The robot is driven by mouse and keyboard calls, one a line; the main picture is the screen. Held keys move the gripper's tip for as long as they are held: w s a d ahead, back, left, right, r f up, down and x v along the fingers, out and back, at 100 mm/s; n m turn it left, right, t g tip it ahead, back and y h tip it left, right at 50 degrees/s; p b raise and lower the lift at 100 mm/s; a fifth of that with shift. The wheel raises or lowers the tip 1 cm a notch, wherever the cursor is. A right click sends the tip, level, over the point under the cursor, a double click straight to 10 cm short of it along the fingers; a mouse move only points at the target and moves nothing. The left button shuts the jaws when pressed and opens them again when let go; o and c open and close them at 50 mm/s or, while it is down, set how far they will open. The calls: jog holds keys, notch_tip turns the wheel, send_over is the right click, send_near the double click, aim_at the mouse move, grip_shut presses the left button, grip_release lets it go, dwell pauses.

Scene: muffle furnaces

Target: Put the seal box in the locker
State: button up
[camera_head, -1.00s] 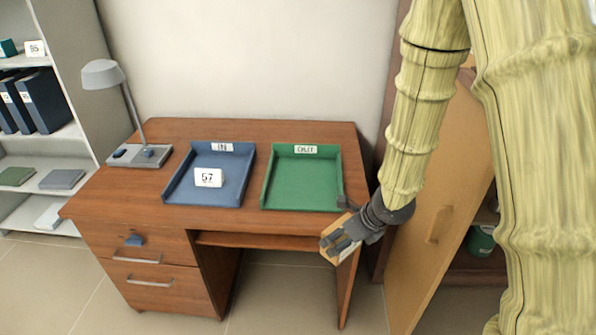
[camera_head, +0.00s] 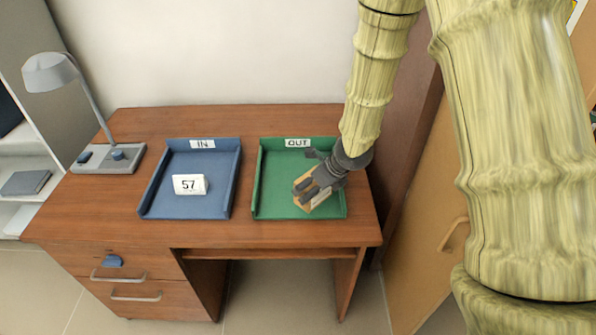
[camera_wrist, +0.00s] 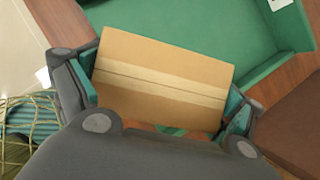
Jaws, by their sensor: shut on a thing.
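My gripper (camera_head: 308,188) is shut on a tan cardboard-coloured box, the seal box (camera_head: 318,204), and appears over the green OUT tray (camera_head: 271,207). In the wrist view the box (camera_wrist: 160,55) has a pale band along its middle and lies between the two fingers. Whether it touches the tray is hard to tell. At the right stands the locker, with a tan wooden door (camera_head: 422,200) and a handle (camera_head: 453,234). Its inside is hidden by the door and my arm.
A wooden desk (camera_head: 255,233) bears a blue IN tray (camera_head: 205,212) with a white block marked 57 (camera_head: 190,184), and a grey lamp (camera_head: 50,73). A drawer (camera_head: 112,262) has a blue piece on its front. Shelves (camera_head: 22,150) stand at the left. Floor in front of the desk is clear.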

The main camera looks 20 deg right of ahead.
jog(key=w+p, duration=0.1)
jog(key=w, duration=0.2)
jog(key=w+a+p, duration=0.1)
jog(key=w, duration=0.2)
jog(key=w+p, duration=0.1)
jog(key=w, duration=0.2)
jog(key=shift+a+f, duration=0.25)
jog(key=shift+w+f+p, duration=0.2)
jog(key=shift+f+p, duration=0.1)
jog(key=shift+p, duration=0.1)
jog(key=shift+f+p, duration=0.55)
jog(key=shift+f, duration=1.05)
jog(key=shift+f, duration=0.1)
jog(key=o, duration=0.8)
jog(key=shift+r, duration=0.2)
